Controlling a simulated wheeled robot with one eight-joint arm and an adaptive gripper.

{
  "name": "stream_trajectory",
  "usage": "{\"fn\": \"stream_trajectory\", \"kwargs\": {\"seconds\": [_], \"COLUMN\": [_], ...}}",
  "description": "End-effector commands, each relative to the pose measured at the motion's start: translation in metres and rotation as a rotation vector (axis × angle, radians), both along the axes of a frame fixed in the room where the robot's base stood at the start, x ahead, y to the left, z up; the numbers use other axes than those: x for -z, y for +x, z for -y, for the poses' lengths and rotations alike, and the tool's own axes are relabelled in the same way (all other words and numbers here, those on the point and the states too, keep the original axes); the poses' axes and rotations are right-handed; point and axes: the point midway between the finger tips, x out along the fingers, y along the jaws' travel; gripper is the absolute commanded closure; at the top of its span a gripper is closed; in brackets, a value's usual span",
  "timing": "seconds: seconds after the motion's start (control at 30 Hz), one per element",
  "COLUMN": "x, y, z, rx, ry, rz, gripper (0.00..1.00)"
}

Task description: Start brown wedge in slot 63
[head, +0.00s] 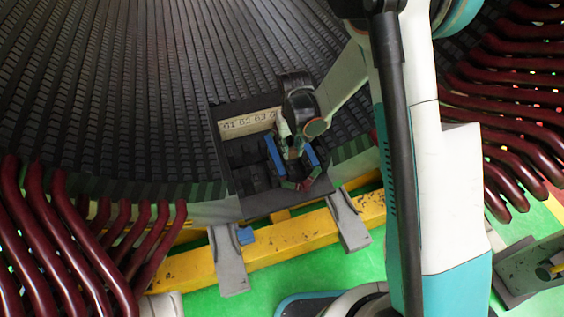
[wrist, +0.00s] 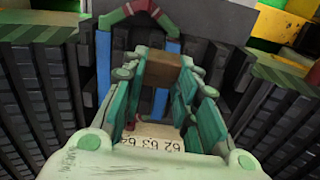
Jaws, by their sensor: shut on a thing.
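The brown wedge (wrist: 163,70) shows in the wrist view as a short brown block between the fingertips of my gripper (wrist: 160,75). The gripper's green fingers are shut on it. In the head view my gripper (head: 291,148) is over the dark slotted section, between two blue bars; the wedge cannot be made out clearly there. The number strip (head: 250,123) reads 61, 62, 63 and a cut-off number. It also shows in the wrist view (wrist: 158,144), partly covered by the fingers. The fingers hide slot 63's opening, so I cannot tell whether the wedge touches it.
A blue bar (wrist: 104,65) stands left of the fingers, joined at the top to another by a red and green arc (wrist: 137,12). Dark slot teeth (wrist: 50,95) flank both sides. A yellow beam (head: 285,240) and dark red coil ends (head: 70,230) lie nearby.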

Motion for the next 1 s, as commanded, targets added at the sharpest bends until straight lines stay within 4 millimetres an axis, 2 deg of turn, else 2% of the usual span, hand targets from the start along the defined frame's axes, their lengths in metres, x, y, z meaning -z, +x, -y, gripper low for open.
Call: {"fn": "stream_trajectory", "kwargs": {"seconds": [0.03, 0.2, 1.0], "x": [0.018, 0.042, 0.081], "y": [-0.001, -0.005, -0.005], "z": [-0.009, -0.025, -0.027], "rx": [-0.015, -0.042, -0.045], "ry": [0.0, 0.0, 0.0], "rz": [0.0, 0.0, 0.0], "gripper": [0.96, 0.96, 0.96]}}
